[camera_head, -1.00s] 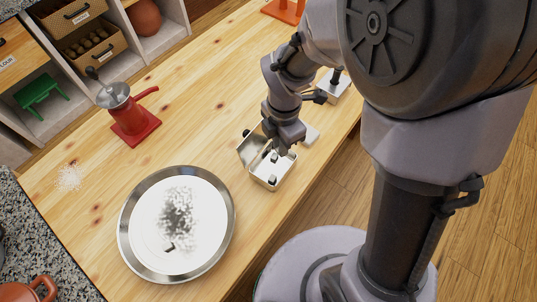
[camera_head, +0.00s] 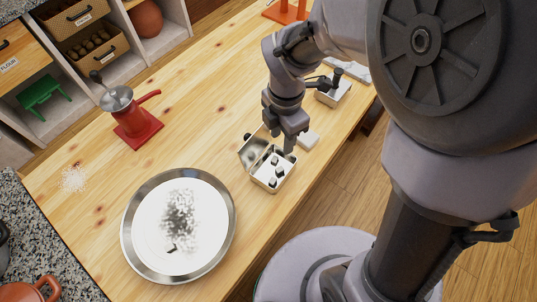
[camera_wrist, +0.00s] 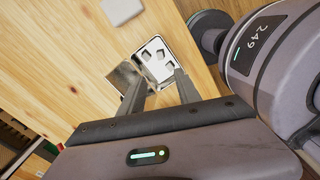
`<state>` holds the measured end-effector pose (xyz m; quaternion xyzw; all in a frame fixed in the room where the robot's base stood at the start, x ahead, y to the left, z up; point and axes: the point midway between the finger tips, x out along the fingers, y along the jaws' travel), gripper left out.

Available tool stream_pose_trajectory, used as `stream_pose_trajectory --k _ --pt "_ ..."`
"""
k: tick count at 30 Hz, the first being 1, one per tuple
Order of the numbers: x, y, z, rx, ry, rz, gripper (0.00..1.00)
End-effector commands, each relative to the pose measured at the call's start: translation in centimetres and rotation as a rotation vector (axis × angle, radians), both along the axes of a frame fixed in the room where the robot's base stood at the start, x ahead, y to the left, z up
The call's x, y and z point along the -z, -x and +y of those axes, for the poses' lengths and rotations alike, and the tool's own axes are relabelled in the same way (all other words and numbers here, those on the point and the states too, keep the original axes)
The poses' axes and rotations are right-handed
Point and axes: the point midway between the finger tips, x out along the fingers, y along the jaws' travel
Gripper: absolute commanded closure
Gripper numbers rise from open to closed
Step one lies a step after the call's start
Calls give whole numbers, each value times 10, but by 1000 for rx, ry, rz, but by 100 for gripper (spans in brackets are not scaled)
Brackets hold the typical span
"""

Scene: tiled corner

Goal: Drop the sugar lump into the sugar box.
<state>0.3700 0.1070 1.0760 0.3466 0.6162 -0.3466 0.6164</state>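The sugar box (camera_head: 286,185) is a small metal tin on the wooden table, with its lid (camera_head: 252,153) standing open on the left side. Several pale sugar lumps (camera_head: 280,171) lie inside it. The box also shows in the wrist view (camera_wrist: 187,50), with lumps (camera_wrist: 155,56) in it, just beyond my fingers. My gripper (camera_head: 288,149) is above the back edge of the box.
A white block (camera_head: 309,140) lies just behind the box. Another metal tin (camera_head: 333,96) stands farther back. A large round pan (camera_head: 130,240) is at the front left. The table's right edge is near the box.

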Motion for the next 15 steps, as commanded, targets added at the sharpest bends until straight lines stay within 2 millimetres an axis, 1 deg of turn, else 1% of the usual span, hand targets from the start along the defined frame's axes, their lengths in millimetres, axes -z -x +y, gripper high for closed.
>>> stream_pose_trajectory --k 1,3,6,10,12,15 --pt "-25 -1 0 0 -2 -5 60" --pt "-48 -1 0 0 -2 -5 60" --pt "-77 -1 0 0 -2 -3 60" --pt "-102 0 0 0 -1 -1 60" --pt "-109 0 0 0 -1 -1 60" --pt "-113 0 0 -1 0 0 60"
